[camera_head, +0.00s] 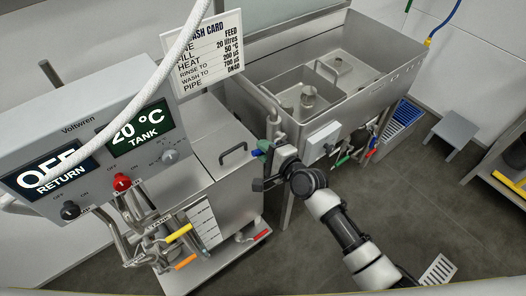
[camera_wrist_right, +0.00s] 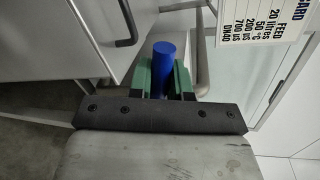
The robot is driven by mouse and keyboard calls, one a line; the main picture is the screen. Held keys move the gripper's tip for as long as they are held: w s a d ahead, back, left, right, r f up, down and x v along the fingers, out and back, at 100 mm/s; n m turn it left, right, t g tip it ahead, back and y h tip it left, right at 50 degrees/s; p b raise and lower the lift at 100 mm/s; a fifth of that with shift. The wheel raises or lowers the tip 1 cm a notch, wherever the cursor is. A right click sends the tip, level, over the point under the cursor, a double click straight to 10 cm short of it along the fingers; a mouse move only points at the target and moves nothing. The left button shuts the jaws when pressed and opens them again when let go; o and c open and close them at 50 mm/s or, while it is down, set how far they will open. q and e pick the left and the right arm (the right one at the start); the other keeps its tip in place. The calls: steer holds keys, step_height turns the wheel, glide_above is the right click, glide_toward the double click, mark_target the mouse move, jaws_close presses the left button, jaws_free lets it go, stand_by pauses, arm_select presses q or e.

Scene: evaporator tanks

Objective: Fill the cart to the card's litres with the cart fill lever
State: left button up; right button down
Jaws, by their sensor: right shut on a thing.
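The wash card (camera_head: 204,52) hangs behind the cart and reads FILL 20 litres; part of it also shows in the wrist view (camera_wrist_right: 266,22). The steel cart (camera_head: 228,183) has a pale level scale (camera_head: 205,222) on its front; its level is too small to read. My right gripper (camera_head: 263,149) is at the cart's far right corner, beside the evaporator tank. Its green fingers (camera_wrist_right: 165,75) are shut on a blue lever handle (camera_wrist_right: 164,56), whose blue end also shows in the head view (camera_head: 257,153). The lever's base is hidden. My left gripper is not in view.
The control box (camera_head: 95,140) shows OFF RETURN and 20 °C TANK, with a red knob (camera_head: 122,182). Yellow and orange handles (camera_head: 180,233) sit on the cart's front pipes. The evaporator tank (camera_head: 345,75) stands behind.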

steer(key=r+m, duration=0.2)
steer(key=d+m+y+p, duration=0.1)
steer(key=shift+w+r, duration=0.4)
steer(key=d+r+m, duration=0.1)
steer(key=w+r+m+p, duration=0.1)
steer(key=m, duration=0.1)
steer(key=shift+w+d+y, duration=0.1)
steer(key=shift+d+y, duration=0.25)
steer(key=shift+y, duration=0.05)
steer(key=shift+w+d+r+m+y, duration=0.15)
steer(key=shift+w+d+r+m, duration=0.15)
steer(key=shift+m, duration=0.3)
steer(key=shift+w+d+r+m+y, duration=0.15)
steer(key=shift+d+m, duration=0.2)
steer(key=shift+m, duration=0.25)
steer(key=shift+w+d+r+m+p, duration=0.1)
steer(key=shift+w+d+m+p, duration=0.25)
steer(key=shift+m, duration=0.25)
steer(key=shift+w+d+r+m+p, duration=0.1)
steer(key=shift+w+d+m, duration=0.1)
steer(key=shift+d+m, duration=0.3)
steer(key=c, duration=1.1)
jaws_free()
steer(key=shift+d, duration=0.1)
